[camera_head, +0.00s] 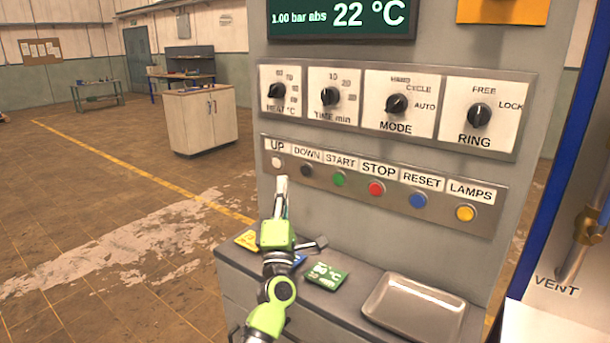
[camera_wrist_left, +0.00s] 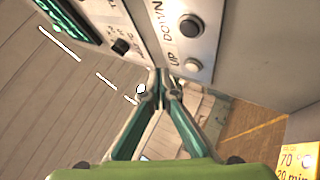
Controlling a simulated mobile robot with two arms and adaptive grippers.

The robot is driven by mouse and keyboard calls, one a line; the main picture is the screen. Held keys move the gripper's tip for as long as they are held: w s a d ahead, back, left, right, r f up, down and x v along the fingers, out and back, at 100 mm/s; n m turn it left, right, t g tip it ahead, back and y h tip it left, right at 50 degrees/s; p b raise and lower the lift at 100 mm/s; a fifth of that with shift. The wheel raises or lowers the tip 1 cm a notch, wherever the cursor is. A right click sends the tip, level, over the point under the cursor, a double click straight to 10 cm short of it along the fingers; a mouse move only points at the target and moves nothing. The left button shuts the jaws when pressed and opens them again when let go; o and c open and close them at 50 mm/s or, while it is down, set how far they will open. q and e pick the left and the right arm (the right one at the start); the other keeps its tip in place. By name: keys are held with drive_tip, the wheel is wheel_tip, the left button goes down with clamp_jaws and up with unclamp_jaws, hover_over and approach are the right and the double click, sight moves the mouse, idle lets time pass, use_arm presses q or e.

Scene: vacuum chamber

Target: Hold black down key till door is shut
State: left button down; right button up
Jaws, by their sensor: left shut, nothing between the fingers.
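The black down key (camera_head: 306,171) is a round button under the DOWN label on the panel's lower row. It also shows in the wrist view (camera_wrist_left: 190,25), beside the pale UP key (camera_wrist_left: 193,65). My left gripper (camera_head: 282,181) is shut and empty, its tips just below the UP key (camera_head: 277,163) and left of the down key in the head view. In the wrist view its closed tips (camera_wrist_left: 159,76) are nearer the UP key, and the down key is uncovered. I cannot clearly make out the door. My right gripper is out of view.
Green START (camera_head: 339,179), red STOP (camera_head: 376,188), blue RESET (camera_head: 417,200) and yellow LAMPS (camera_head: 465,213) buttons continue the row. Knobs sit above, under a display (camera_head: 340,17). A metal tray (camera_head: 414,308) and cards (camera_head: 326,275) lie on the ledge below. Floor at left is open.

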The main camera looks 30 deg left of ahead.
sight(305, 171)
use_arm(q)
drive_tip(key=shift+w+d+b, duration=0.15)
drive_tip(key=shift+w+b, duration=0.55)
drive_tip(key=shift+w, duration=0.85)
drive_tip(key=shift+w+d+b, duration=0.1)
drive_tip(key=shift+w+b, duration=0.6)
drive_tip(key=shift+w, duration=0.8)
drive_tip(key=shift+w, duration=0.1)
drive_tip(key=shift+w, duration=0.3)
